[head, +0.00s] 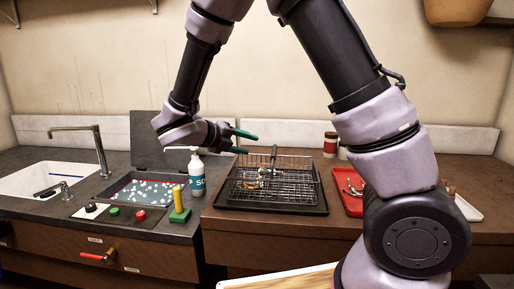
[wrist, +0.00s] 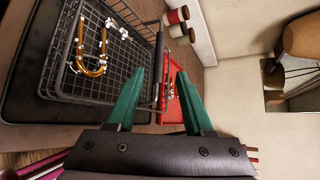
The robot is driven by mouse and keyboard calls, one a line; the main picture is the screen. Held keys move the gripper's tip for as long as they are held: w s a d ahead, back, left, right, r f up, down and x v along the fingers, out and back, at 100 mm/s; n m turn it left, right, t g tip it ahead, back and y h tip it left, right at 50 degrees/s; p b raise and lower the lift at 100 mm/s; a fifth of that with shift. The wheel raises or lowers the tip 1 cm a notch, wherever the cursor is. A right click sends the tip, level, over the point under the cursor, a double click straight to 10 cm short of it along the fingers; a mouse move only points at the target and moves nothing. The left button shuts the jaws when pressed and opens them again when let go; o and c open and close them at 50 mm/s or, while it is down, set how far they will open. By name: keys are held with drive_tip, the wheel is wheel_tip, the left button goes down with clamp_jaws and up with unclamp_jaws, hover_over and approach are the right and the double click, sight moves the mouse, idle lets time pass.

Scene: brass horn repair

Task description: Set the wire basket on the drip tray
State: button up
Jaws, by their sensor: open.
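The wire basket (head: 290,187), a dark mesh basket, stands on the black drip tray (head: 262,208) on the brown counter, and looks level. A brass U-shaped tube with white foam (wrist: 97,68) lies in it. My gripper (head: 246,142) is above the basket's back left side, with green fingers apart and nothing held. In the wrist view, the basket (wrist: 76,48) is at upper left, and its rim and handle show beyond and between the open fingers (wrist: 160,85). The dark tray (wrist: 18,100) shows below it. Whether the fingers touch the basket cannot be told.
A soap bottle (head: 196,176) and a yellow-topped green block (head: 179,205) stand left of the tray, near a sink basin of foamy liquid (head: 147,190). A red tray (head: 350,197) lies close on the right. Red-and-white canisters (head: 330,145) stand behind.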

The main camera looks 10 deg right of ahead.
drive_tip(key=s+d+r+m+g+y, duration=0.35)
drive_tip(key=s+d+m, duration=0.2)
drive_tip(key=m, duration=0.55)
drive_tip(key=s+d+r+m+g+y, duration=0.3)
drive_tip(key=s+d+m+y, duration=0.15)
drive_tip(key=d+m, duration=0.4)
drive_tip(key=s+r+m+t+y, duration=0.2)
drive_tip(key=s+r+m+t, duration=0.1)
drive_tip(key=m, duration=0.8)
drive_tip(key=s+r+m+t+y, duration=0.3)
drive_tip(key=r+m, duration=0.3)
drive_tip(key=m, duration=0.5)
drive_tip(key=shift+s, duration=0.5)
drive_tip(key=shift+d+t, duration=0.1)
drive_tip(key=shift+t, duration=0.15)
